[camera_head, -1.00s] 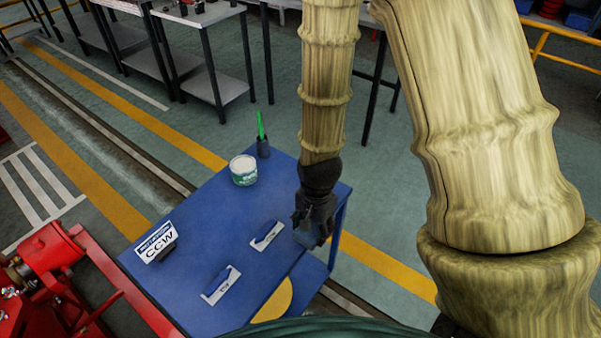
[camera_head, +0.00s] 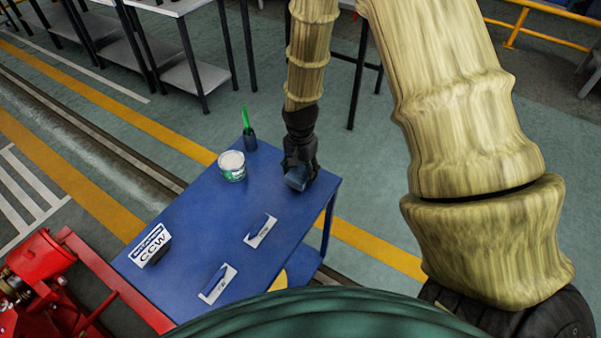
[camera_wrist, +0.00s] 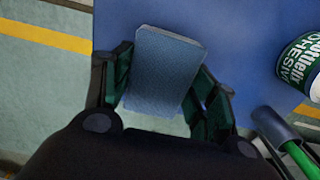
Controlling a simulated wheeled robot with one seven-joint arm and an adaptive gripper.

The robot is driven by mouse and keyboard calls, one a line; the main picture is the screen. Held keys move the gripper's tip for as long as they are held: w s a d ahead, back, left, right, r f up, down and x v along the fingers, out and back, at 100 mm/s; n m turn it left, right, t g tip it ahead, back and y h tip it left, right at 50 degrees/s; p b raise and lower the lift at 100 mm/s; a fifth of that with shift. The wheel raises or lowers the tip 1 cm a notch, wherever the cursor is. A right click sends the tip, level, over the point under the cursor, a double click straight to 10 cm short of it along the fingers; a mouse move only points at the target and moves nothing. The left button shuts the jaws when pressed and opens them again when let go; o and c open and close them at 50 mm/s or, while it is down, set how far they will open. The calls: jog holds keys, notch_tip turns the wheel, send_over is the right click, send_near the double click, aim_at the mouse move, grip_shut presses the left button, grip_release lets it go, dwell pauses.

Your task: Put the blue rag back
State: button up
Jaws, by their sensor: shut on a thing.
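My gripper (camera_head: 298,178) is over the back right part of the blue table (camera_head: 190,235). It is shut on the blue rag (camera_head: 297,184), a small folded greyish-blue block. In the wrist view the rag (camera_wrist: 165,70) sits between the two fingers, with the blue tabletop behind it. I cannot tell whether the rag touches the table.
A white and green adhesive tin (camera_head: 232,167) and a dark holder with a green-handled tool (camera_head: 249,140) stand left of my gripper. Two white labels with blue items (camera_head: 260,231) (camera_head: 217,285) lie nearer. A CCW sign (camera_head: 150,246) is at left. Red machinery (camera_head: 40,275) adjoins the table.

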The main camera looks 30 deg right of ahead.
aim_at(301, 175)
jog(key=shift+w+d+f, duration=0.15)
jog(key=shift+w+d, duration=0.25)
jog(key=shift+w, duration=0.2)
jog(key=shift+f+p, duration=0.45)
jog(key=shift+f, duration=1.25)
jog(key=o, duration=0.9)
jog(key=shift+r, duration=0.1)
jog(key=shift+r+b, duration=0.85)
jog(key=shift+r, duration=5.1)
